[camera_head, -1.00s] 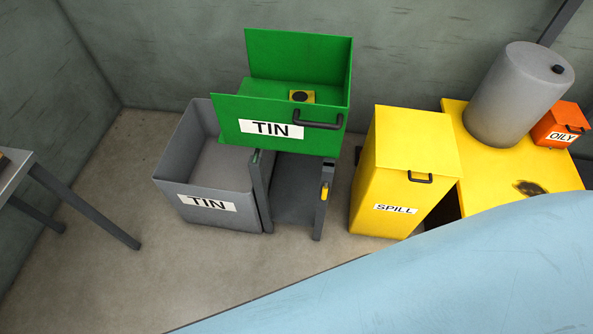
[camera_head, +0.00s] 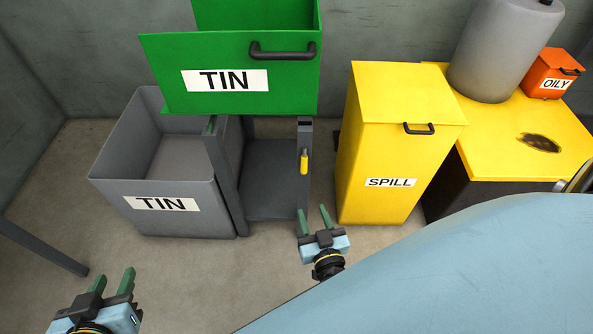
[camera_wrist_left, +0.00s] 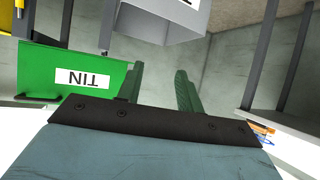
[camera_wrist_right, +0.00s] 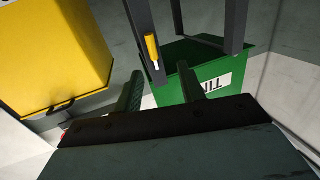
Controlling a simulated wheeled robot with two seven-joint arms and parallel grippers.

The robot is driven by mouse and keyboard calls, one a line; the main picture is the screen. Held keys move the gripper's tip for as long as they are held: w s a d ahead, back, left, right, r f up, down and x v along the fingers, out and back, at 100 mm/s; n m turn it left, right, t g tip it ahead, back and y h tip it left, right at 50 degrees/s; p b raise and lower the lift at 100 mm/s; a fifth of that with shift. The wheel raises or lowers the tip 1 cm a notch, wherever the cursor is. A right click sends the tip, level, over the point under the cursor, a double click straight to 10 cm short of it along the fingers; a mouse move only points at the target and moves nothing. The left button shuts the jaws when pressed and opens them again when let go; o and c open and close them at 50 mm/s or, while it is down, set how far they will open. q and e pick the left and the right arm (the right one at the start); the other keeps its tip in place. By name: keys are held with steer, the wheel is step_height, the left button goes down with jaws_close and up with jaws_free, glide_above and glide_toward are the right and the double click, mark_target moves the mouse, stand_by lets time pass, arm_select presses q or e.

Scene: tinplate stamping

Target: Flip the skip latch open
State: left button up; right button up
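The green skip (camera_head: 240,75) labelled TIN sits on a dark grey stand, with a black handle on its front. The latch with a yellow grip (camera_head: 304,162) is on the stand's right front post, pointing down. It also shows in the right wrist view (camera_wrist_right: 152,46). My right gripper (camera_head: 313,218) is open and empty, below the latch and in front of the stand. My left gripper (camera_head: 113,283) is open and empty at the lower left, in front of the grey bin. The left wrist view shows the green skip (camera_wrist_left: 60,75) upside down, but its latch is only partly visible at the edge.
A grey bin (camera_head: 130,160) labelled TIN stands left of the stand. A yellow SPILL bin (camera_head: 385,150) stands close on the right. A yellow cabinet (camera_head: 500,145) carries a grey drum (camera_head: 500,55) and an orange OILY box (camera_head: 548,75). Open floor lies in front.

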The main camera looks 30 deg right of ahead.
steer(key=m+h+b, duration=0.1)
steer(key=b, duration=0.2)
glide_toward(305, 167)
steer(key=w, duration=0.1)
steer(key=shift+h, duration=0.3)
steer(key=b+x, duration=0.1)
steer(key=x, duration=0.2)
steer(key=b+x, duration=0.1)
steer(key=x, duration=0.1)
steer(key=shift+w+d+f, duration=0.15)
steer(key=shift+w+f, duration=0.05)
steer(key=shift+w, duration=0.15)
arm_select(q)
step_height(305, 167, up, 18)
steer(key=s+d+t+h, duration=0.1)
steer(key=t+h, duration=0.3)
steer(key=t, duration=0.8)
steer(key=shift+d+b, duration=0.35)
steer(key=shift+d, duration=0.35)
arm_select(e)
steer(key=shift+x, duration=0.9)
steer(key=shift+r, duration=0.1)
steer(key=shift+c, duration=0.4)
jaws_close()
